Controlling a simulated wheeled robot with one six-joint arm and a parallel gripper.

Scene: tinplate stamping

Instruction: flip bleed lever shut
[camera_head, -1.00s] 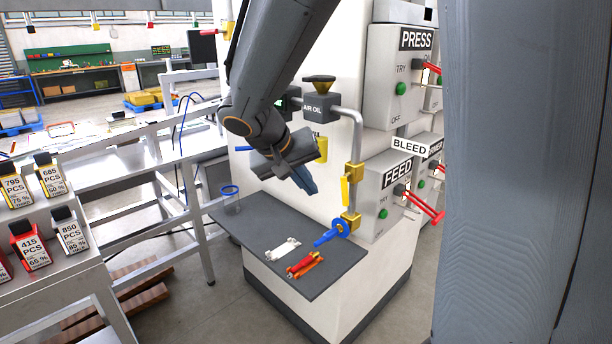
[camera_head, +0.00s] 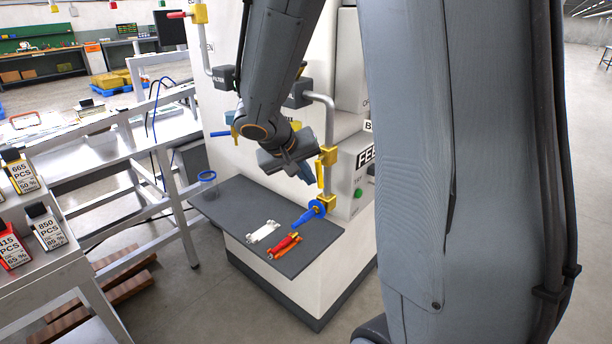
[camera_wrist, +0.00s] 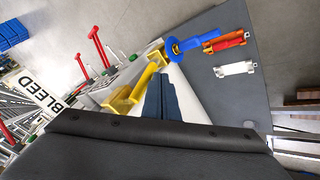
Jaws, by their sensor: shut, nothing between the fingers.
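My gripper (camera_head: 307,173) is shut and empty. Its dark blue fingers also show in the wrist view (camera_wrist: 159,92). They are close beside a yellow lever (camera_head: 320,173) on the upper yellow valve (camera_head: 328,155) of a grey pipe; I cannot tell whether they touch. The yellow lever lies along the pipe and also shows in the wrist view (camera_wrist: 143,82). Below, a blue lever (camera_head: 306,216) sticks out sideways from the lower yellow valve (camera_head: 326,203). A BLEED sign (camera_wrist: 40,92) stands near the valves in the wrist view. I cannot tell which lever it names.
Red levers (camera_wrist: 97,45) stand out from the machine. Another valve pipe (camera_head: 202,45) stands at the left.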

